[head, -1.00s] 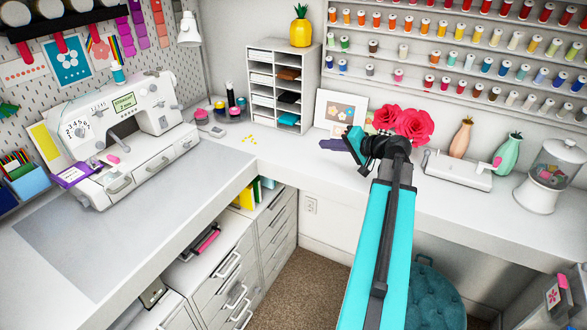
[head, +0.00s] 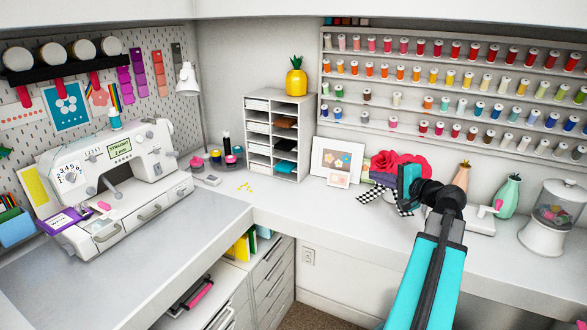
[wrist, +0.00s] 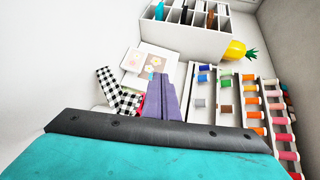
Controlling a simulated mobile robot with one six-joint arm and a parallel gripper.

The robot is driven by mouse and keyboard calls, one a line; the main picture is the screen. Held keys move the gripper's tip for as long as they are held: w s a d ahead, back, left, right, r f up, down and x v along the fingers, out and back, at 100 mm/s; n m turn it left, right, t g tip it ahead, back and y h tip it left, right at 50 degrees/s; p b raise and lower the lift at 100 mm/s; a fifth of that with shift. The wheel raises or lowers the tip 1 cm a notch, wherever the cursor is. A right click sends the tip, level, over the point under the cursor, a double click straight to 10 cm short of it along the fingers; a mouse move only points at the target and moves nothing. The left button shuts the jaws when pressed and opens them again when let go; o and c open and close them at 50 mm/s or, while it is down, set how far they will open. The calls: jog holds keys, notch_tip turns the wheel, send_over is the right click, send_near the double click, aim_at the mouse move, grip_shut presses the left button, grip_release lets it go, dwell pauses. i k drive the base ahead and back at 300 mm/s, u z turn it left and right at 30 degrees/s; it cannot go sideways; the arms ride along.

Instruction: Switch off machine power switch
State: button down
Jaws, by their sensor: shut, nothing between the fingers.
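The sewing machine (head: 85,205) stands on the left counter in the head view. It is white, with a lit green screen (head: 120,147) and several knobs. I cannot make out a power switch on it. Its far right end faces partly away from my camera. My gripper (head: 384,179) has purple fingers and a teal body. It is over the right-hand counter, far from the machine, and its fingers are shut and empty. The fingers also show in the wrist view (wrist: 166,98), where the machine is not in view.
A black-and-white checkered ribbon (head: 374,196) and red paper flowers (head: 400,162) are by my gripper. A picture frame (head: 330,158), a white shelf unit (head: 292,118) and a glass-domed jar (head: 553,203) stand on the counter. The grey mat (head: 130,265) before the machine is clear.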

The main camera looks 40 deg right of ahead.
aim_at(158, 168)
jog(key=u, duration=4.2)
jog(key=i, duration=0.1)
jog(key=z, duration=3.1)
jog(key=i, duration=0.6)
jog(key=z, duration=0.05)
